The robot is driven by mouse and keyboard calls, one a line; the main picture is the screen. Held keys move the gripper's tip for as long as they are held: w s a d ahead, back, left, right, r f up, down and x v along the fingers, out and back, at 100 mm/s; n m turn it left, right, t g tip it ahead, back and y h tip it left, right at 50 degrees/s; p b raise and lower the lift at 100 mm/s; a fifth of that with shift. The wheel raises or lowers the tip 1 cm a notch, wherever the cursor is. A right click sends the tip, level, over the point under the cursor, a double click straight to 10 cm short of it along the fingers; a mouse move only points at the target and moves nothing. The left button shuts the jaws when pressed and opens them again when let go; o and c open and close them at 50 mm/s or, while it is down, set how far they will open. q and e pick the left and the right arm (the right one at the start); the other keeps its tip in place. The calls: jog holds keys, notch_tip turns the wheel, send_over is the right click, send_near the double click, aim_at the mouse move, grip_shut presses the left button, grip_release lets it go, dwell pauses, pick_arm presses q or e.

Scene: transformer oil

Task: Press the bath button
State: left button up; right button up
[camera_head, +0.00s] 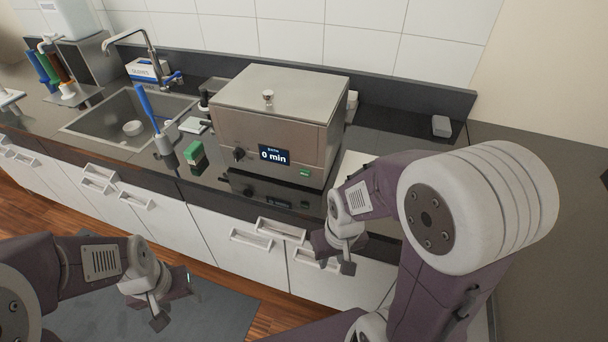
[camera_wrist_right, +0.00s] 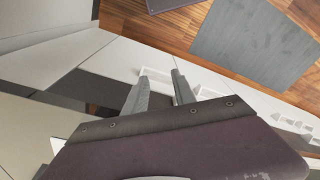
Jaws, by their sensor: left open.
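The bath (camera_head: 230,125) is a steel box with a knobbed lid, standing on the counter in the middle of the head view. Its front has a dark display (camera_head: 274,155) reading "0 min", a small green button (camera_head: 305,173) to the right of it and a black knob (camera_head: 239,154) to the left. My right gripper (camera_head: 335,254) is below and to the right of the button, in front of the cabinet drawers, apart from the bath. Its two fingers (camera_wrist_right: 160,88) are apart and empty in the right wrist view. My left gripper (camera_head: 172,303) is open and empty, low at the left over the floor.
Drawer handles (camera_head: 281,229) stick out near my right gripper. A sink (camera_head: 112,118) with a faucet, a holder with a blue-handled brush (camera_head: 147,107) and a green-and-white sponge (camera_head: 196,155) are left of the bath. The counter at the right (camera_head: 545,165) is mostly bare.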

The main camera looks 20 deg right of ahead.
grip_shut()
dwell(1.4)
